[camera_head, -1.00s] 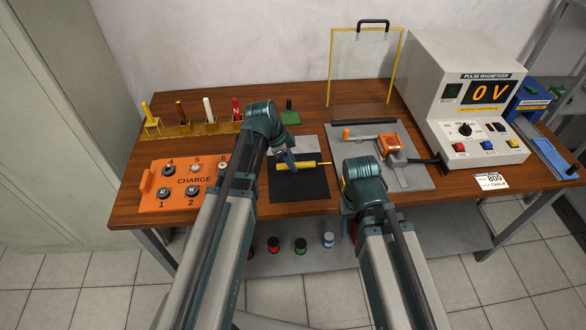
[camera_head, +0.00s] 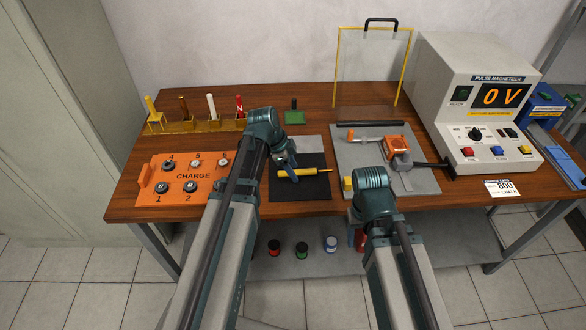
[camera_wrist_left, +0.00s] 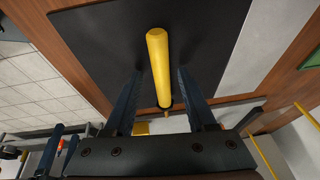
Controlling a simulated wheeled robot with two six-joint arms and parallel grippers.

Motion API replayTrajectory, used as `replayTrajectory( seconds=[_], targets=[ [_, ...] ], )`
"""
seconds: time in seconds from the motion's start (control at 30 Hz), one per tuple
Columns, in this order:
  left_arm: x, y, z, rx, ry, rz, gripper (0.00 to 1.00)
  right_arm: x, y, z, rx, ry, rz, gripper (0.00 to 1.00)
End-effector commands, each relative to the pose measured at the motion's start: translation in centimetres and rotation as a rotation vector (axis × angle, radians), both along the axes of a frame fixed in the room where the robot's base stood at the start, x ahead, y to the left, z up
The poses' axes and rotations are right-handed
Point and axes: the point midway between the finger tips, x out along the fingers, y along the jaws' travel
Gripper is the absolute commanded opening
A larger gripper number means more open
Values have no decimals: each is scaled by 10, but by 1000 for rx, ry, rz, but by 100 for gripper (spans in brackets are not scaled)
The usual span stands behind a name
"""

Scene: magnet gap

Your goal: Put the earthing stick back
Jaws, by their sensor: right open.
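The earthing stick, a yellow rod (camera_head: 303,172) with a thin tip toward the right, lies on the black mat (camera_head: 300,192) at the front middle of the table. In the left wrist view its yellow handle (camera_wrist_left: 158,60) runs between my left gripper's fingers, with a dark ring near its lower end. My left gripper (camera_head: 290,160) is over the stick's left part. Its fingers (camera_wrist_left: 160,78) stand apart, with a visible gap on each side of the handle. My right gripper (camera_head: 354,215) is mostly hidden by its wrist, near the table's front edge.
A rack (camera_head: 200,125) with several upright rods stands back left, behind the orange charge panel (camera_head: 190,177). A clear yellow-framed shield (camera_head: 373,65) stands at the back. A grey plate (camera_head: 425,180) with an orange-topped fixture is right of the mat. The magnetizer (camera_head: 480,100) reads 0 V.

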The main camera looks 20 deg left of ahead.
Motion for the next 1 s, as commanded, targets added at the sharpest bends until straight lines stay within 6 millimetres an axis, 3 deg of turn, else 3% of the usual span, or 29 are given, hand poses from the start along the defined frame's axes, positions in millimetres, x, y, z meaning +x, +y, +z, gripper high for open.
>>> replayTrajectory(
  seconds=[0.47, 1.0],
  targets=[
    [-1, 1, 10, 0, 0, 0, 56, 0, 0, 9, 0, 0, 0, 60],
    [-14, 22, 82, 0, 0, 0, 56, 0, 0, 82, 0, 0, 0, 60]
  ],
)
